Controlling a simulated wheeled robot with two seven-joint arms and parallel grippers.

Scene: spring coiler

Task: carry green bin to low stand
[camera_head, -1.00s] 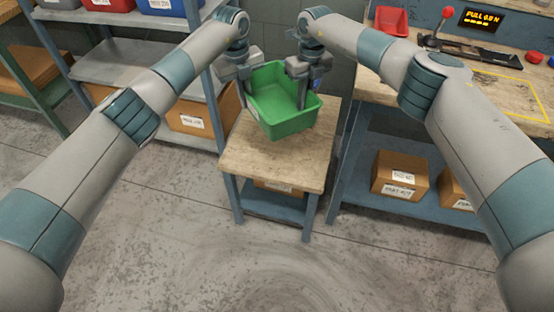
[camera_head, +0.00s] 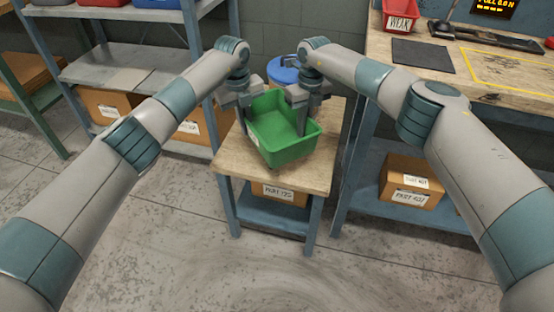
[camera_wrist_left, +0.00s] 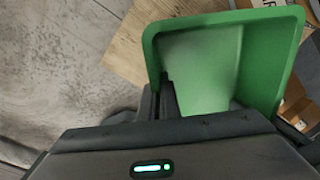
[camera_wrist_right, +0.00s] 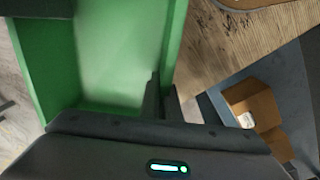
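The green bin (camera_head: 285,147) is upright, empty and slightly turned, over the wooden top of the low stand (camera_head: 235,158). I cannot tell whether its base touches the top. My left gripper (camera_head: 247,125) is shut on the bin's left wall, and my right gripper (camera_head: 301,125) is shut on its right wall. In the left wrist view the bin (camera_wrist_left: 262,60) has a dark finger against its wall. In the right wrist view the bin wall (camera_wrist_right: 172,45) runs down to the fingers. The fingertips are partly hidden.
A blue round object (camera_head: 283,70) is behind the bin. A workbench (camera_head: 400,78) with a red bin (camera_head: 398,14) stands at right, close to the stand. Shelving (camera_head: 110,70) with cardboard boxes stands at left. The floor in front is clear.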

